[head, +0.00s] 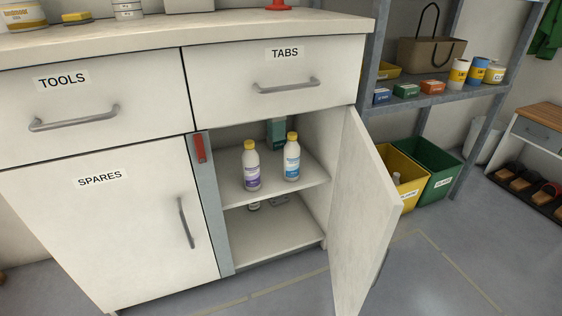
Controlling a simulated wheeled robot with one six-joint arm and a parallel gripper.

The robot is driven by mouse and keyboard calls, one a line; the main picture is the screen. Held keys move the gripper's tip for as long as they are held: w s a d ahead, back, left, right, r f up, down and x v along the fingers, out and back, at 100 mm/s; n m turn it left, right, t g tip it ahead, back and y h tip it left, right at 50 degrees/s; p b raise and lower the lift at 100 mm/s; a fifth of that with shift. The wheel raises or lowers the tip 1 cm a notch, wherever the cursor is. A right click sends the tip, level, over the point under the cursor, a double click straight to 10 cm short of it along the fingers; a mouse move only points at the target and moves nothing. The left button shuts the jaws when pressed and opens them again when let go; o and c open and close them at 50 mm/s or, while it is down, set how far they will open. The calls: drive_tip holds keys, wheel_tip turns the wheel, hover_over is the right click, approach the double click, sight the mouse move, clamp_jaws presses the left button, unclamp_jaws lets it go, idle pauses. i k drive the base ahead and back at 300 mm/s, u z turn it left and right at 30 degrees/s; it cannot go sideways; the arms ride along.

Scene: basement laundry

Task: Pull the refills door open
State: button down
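The right-hand cabinet door (365,215) stands wide open, hinged on its right side and swung out toward the front. Its inner face shows, so any label on its outer face is hidden and I cannot read "refills" anywhere. A small dark part, perhaps the handle, peeks out behind its free edge. Inside the open compartment, a bottle with a purple label (251,167) and a bottle with a blue label (292,158) stand upright on the shelf (240,195). My gripper is not in view.
The SPARES door (110,240), TOOLS drawer (85,100) and TABS drawer (270,85) are shut. A yellow bin (402,165) and a green bin (437,170) stand behind the open door, under a metal rack. The floor (440,270) right of the door is clear.

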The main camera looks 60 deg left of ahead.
sight(366, 207)
drive_tip(key=u, duration=0.6)
drive_tip(key=k, duration=0.4)
drive_tip(key=u, duration=0.25)
drive_tip(key=i, duration=0.5)
drive_tip(key=z, duration=0.05)
